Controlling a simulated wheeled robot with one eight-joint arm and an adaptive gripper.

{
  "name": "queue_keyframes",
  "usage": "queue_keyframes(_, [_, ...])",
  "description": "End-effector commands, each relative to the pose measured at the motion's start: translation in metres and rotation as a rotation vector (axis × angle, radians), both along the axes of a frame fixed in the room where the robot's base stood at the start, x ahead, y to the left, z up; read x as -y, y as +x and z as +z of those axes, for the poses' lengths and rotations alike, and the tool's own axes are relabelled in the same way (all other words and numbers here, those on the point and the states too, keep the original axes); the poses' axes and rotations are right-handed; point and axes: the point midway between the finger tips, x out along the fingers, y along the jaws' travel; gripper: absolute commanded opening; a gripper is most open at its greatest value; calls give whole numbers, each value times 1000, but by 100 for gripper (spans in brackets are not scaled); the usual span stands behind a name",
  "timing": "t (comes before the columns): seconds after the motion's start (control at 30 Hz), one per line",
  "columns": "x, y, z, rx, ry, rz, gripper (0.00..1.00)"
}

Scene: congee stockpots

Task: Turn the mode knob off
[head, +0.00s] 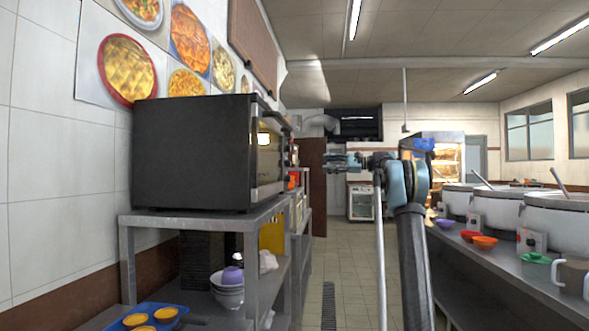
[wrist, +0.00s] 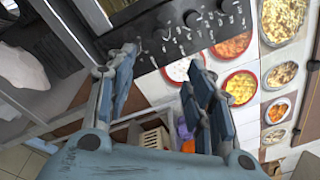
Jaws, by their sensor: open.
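A black countertop oven (head: 190,155) stands on a metal shelf on the left in the head view. Its front faces right and shows only at a steep slant. In the wrist view its dark control panel (wrist: 215,32) runs across the top, with a row of round dark knobs (wrist: 193,19) and small white markings. I cannot tell which is the mode knob or read its setting. My gripper (wrist: 160,72) is open and empty, its fingers pointing toward the panel, apart from the knobs. In the head view my gripper (head: 338,162) is right of the oven.
The metal shelf (head: 200,223) holds bowls (head: 228,290) below the oven; a blue tray (head: 150,318) is at the front. A counter (head: 510,275) with large pots (head: 495,203) and bowls lines the right. The tiled aisle (head: 350,290) between is clear.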

Motion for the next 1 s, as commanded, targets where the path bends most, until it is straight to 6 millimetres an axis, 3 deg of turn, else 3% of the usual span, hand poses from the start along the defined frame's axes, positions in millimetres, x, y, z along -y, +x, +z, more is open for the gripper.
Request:
queue_keyframes(0.17, [-19,2,0,0,1,3,48])
queue_keyframes(0.8, [-131,15,0,0,0,3,48])
queue_keyframes(1.0, [-157,19,0,0,0,2,48])
